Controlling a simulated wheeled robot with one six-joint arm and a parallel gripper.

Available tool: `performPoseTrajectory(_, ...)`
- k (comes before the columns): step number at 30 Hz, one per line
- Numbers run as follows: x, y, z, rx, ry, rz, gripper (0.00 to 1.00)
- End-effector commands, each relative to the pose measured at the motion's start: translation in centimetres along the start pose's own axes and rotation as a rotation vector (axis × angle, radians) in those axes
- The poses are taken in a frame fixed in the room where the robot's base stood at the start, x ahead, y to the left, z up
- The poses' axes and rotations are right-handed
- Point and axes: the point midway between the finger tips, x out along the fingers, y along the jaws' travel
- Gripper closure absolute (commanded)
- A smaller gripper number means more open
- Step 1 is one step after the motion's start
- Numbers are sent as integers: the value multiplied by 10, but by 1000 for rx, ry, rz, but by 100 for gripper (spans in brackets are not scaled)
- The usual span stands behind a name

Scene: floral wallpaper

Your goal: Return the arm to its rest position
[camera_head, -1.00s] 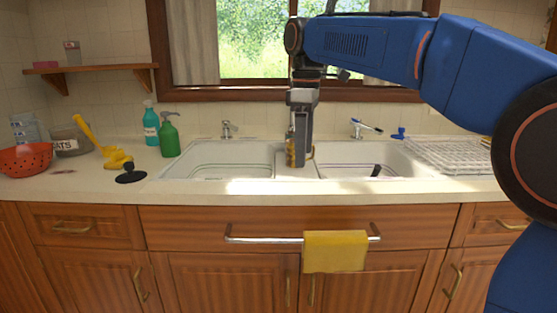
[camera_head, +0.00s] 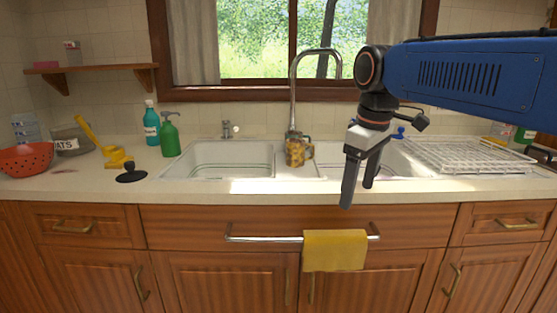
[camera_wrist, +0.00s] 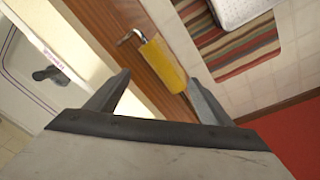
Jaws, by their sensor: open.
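My gripper (camera_head: 358,195) is open and empty in the head view, pointing down in front of the right sink basin, near the counter's front edge. My blue arm reaches in from the right at the upper part of the view. In the wrist view my two fingers (camera_wrist: 155,95) are spread with nothing between them close by. Beyond them, lower down, a yellow towel (camera_wrist: 163,66) hangs on the cabinet's bar. A patterned mug (camera_head: 294,153) stands upright on the divider between the two basins, apart from my gripper.
A tall faucet (camera_head: 292,95) rises behind the mug. A wire dish rack (camera_head: 465,155) lies right of the sink. Green (camera_head: 169,138) and teal (camera_head: 151,125) bottles, a red colander (camera_head: 25,160) and a black stopper (camera_head: 131,176) stand left. The yellow towel (camera_head: 334,251) hangs below the counter.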

Motion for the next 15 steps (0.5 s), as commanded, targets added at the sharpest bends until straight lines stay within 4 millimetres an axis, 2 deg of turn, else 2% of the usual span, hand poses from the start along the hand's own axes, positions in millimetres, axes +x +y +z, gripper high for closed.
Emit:
performPoseTrajectory(1,6,-3,19,48,11,11,26)
performPoseTrajectory(3,17,-7,41,119,29,26,26)
performPoseTrajectory(8,45,-18,90,279,73,58,26)
performPoseTrajectory(15,97,-42,161,517,141,103,26)
